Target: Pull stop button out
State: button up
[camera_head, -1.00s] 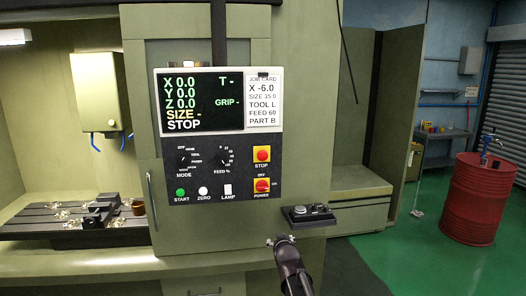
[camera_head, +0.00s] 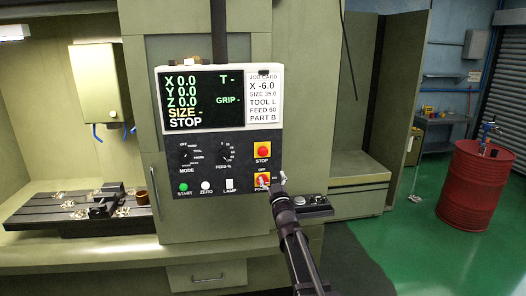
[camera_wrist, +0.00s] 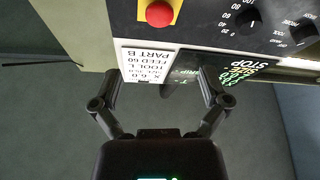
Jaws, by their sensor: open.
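The red stop button (camera_head: 263,147) sits on a yellow square plate on the machine's dark control panel (camera_head: 209,171). It also shows at the top of the wrist view (camera_wrist: 159,12), where the panel appears upside down. My gripper (camera_head: 274,181) is open and empty. In the head view it appears in front of the power switch, just below and right of the stop button. In the wrist view its fingers (camera_wrist: 157,76) are spread wide, with the button beyond them and not between them. The display reads STOP.
The red and yellow power switch (camera_head: 262,180) is partly hidden by my gripper. A small shelf with a dark device (camera_head: 316,205) juts out to the right. Mode and feed knobs (camera_head: 226,156) are left of the button. A red drum (camera_head: 472,188) stands far right.

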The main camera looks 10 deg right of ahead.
aim_at(263, 152)
jog(key=shift+w, duration=0.1)
jog(key=p+x, duration=0.5)
jog(key=x, duration=0.8)
jog(key=shift+w, duration=0.3)
jog(key=shift+c, duration=0.2)
